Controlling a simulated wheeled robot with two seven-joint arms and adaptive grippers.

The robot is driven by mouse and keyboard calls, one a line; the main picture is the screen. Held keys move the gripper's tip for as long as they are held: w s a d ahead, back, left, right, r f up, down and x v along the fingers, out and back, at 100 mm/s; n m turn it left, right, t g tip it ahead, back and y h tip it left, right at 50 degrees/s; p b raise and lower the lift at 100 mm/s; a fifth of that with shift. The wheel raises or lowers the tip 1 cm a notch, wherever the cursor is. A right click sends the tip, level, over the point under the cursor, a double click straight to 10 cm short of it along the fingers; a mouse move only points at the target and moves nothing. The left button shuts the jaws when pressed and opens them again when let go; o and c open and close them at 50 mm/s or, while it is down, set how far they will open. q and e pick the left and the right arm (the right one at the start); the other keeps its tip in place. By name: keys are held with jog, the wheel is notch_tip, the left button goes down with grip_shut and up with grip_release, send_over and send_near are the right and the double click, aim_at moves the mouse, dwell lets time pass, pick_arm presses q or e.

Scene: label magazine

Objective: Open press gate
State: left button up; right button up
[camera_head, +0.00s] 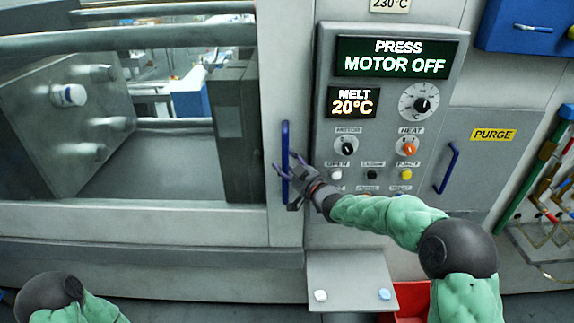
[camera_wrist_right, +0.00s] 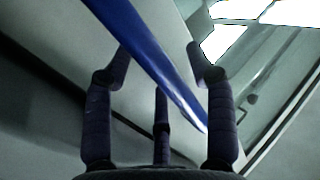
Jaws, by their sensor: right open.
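The press gate (camera_head: 282,110) is a pale sliding frame with a large window. A blue vertical bar handle (camera_head: 285,150) is fixed on its right-hand edge. My right gripper (camera_head: 286,172) is at the lower half of the handle with its fingers spread. In the right wrist view the blue handle (camera_wrist_right: 145,52) runs diagonally between the open fingers (camera_wrist_right: 160,75); I cannot tell whether they touch it. My left gripper is out of view; only part of my left arm shows at the lower left.
The control panel (camera_head: 385,110) right of the gate reads "PRESS MOTOR OFF" and "MELT 20°C". A purge cover (camera_head: 487,160) with its own blue handle is further right. A small shelf (camera_head: 350,280) and a red bin (camera_head: 412,298) are below.

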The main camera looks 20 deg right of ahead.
jog(key=shift+w, duration=0.15)
jog(key=shift+a, duration=0.15)
grip_shut()
